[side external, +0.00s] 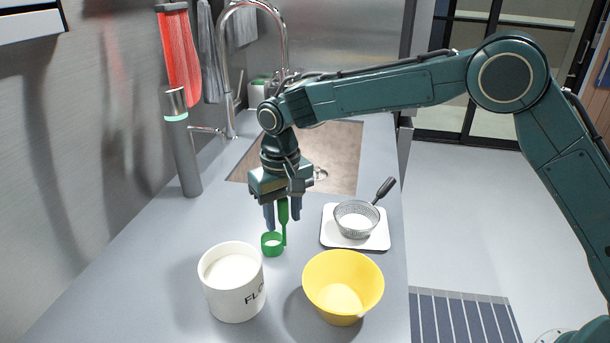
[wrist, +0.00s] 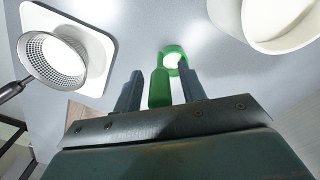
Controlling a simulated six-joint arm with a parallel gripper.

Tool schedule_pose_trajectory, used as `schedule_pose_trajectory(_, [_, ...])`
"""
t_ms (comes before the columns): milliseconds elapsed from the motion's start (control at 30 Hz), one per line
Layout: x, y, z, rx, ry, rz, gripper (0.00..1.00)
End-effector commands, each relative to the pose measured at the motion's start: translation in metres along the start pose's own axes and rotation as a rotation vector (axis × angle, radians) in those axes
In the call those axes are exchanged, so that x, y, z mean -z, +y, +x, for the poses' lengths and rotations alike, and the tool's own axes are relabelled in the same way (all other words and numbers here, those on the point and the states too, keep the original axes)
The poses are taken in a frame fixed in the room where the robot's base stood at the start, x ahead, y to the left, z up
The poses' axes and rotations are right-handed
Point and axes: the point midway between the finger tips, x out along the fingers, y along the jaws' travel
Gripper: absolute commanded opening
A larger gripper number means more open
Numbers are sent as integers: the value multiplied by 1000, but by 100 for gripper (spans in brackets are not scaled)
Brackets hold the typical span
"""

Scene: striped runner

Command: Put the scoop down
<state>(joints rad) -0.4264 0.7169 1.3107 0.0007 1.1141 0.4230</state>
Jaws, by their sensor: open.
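The green scoop (side external: 272,243) is upright at the counter behind the white flour canister, its round cup low and its handle rising between my fingers. In the wrist view the scoop (wrist: 160,88) shows its handle between the two fingers and its cup beyond them. The cup looks to be on or very close to the counter; I cannot tell exact contact. My gripper (side external: 283,222) points straight down around the handle. In the wrist view my gripper (wrist: 158,82) has its fingers apart, with a gap beside the handle.
A white flour canister (side external: 233,298) and a yellow bowl (side external: 343,290) stand in front. A metal sieve (side external: 357,220) rests on a white tray (side external: 378,243) to the right. A sink (side external: 338,160) lies behind, and a tall bottle (side external: 184,150) stands at left. Counter left of the scoop is clear.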

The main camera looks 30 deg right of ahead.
Motion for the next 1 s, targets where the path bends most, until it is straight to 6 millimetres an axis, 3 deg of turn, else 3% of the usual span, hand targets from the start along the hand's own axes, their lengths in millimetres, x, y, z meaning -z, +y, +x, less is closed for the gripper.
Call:
schedule_pose_trajectory(267, [0,0,-27,1,3,0,41])
schedule_pose_trajectory(700, [0,0,-97,2,4,0,41])
schedule_pose_trajectory(1000, [0,0,-119,1,1,0,41])
